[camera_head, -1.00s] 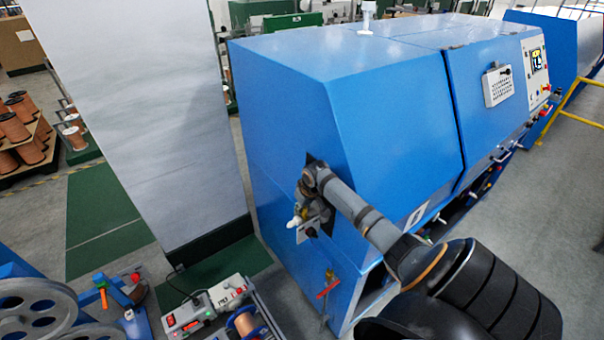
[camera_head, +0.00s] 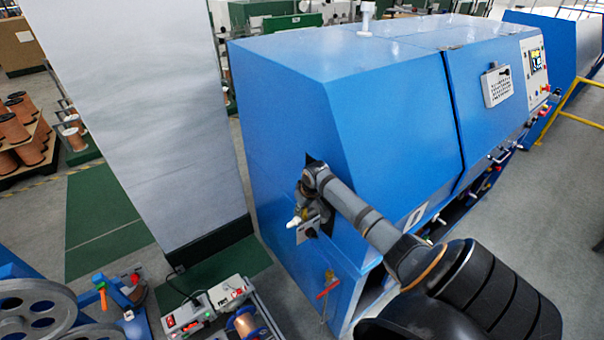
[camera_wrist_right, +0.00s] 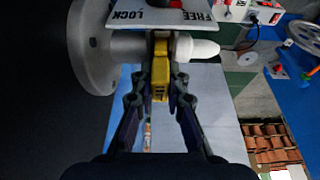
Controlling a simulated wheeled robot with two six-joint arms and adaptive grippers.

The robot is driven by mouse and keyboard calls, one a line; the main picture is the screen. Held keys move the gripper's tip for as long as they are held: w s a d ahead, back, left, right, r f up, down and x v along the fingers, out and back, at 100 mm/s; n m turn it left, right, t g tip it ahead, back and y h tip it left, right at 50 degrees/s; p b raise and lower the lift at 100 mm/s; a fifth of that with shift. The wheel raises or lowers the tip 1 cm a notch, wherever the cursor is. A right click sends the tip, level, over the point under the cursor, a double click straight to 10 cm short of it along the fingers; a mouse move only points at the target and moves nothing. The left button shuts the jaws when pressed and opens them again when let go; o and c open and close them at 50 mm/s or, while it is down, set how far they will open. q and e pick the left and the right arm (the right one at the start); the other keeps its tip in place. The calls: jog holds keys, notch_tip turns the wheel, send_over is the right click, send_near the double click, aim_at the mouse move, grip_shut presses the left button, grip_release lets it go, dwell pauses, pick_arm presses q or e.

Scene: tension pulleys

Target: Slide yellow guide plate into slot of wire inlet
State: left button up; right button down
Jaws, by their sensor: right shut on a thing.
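The yellow guide plate (camera_wrist_right: 160,75) is held between the fingertips of my right gripper (camera_wrist_right: 159,88) in the right wrist view. The plate's far end is up at the white-tipped shaft (camera_wrist_right: 195,48) of the wire inlet, below a plate lettered LOCK and FREE (camera_wrist_right: 165,12). I cannot tell whether it is inside the slot. In the head view my right gripper (camera_head: 303,207) is small, at the near end face of the blue machine (camera_head: 275,160), beside the white tip (camera_head: 293,222). My left gripper does not show.
A grey pillar (camera_head: 160,120) stands left of the machine. A small control box (camera_head: 185,319) and a copper spool (camera_head: 243,325) sit at the bottom. A red-handled part (camera_head: 328,287) sticks out below the inlet. Copper spools (camera_head: 15,128) stand at far left.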

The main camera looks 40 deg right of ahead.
jog(key=shift+r, duration=0.3)
dwell(0.6)
jog(key=c, duration=1.3)
grip_release()
jog(key=shift+a, duration=0.1)
jog(key=shift+r, duration=0.1)
jog(key=v, duration=1.1)
jog(key=shift+s+r, duration=0.1)
jog(key=shift+r, duration=0.3)
